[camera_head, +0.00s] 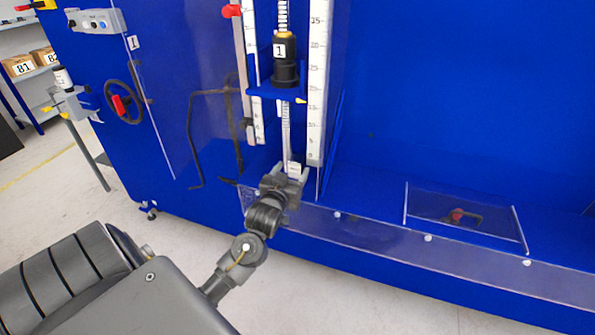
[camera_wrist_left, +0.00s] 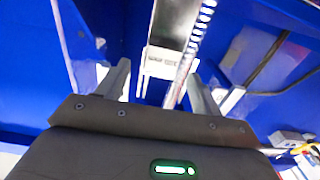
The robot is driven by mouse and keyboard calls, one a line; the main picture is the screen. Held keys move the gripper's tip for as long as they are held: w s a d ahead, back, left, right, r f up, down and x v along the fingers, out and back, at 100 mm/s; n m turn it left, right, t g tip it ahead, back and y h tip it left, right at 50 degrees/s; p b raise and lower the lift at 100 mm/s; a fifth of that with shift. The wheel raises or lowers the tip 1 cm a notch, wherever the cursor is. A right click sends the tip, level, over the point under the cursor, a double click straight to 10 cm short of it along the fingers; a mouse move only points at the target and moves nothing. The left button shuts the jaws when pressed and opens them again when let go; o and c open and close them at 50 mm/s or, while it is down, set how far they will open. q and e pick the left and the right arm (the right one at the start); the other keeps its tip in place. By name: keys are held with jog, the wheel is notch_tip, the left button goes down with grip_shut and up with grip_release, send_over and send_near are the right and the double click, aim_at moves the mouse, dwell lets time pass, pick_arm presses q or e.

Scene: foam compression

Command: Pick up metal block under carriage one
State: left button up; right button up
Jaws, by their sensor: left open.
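Carriage one is a blue plate (camera_head: 272,93) on the vertical rail, carrying a black weight (camera_head: 286,72) marked 1. Below it, at the foot of the rail, is a small pale metal block (camera_head: 294,167) with a label. In the left wrist view the block (camera_wrist_left: 160,60) is grey, and its label lies between the fingers. My left gripper (camera_head: 291,172) is open at the block, one finger on each side. In the wrist view its fingers (camera_wrist_left: 158,78) show gaps beside the block. Contact cannot be told. My right gripper is out of view.
White scales (camera_head: 317,80) flank the rail. A low clear panel (camera_head: 350,232) runs along the front edge of the blue machine. A clear cover (camera_head: 465,215) lies to the right over a red-knobbed part.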

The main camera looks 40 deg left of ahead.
aim_at(294, 165)
pick_arm(q)
jog(key=shift+x, duration=2.7)
jog(key=shift+c, duration=0.3)
grip_shut()
jog(key=shift+r, duration=0.15)
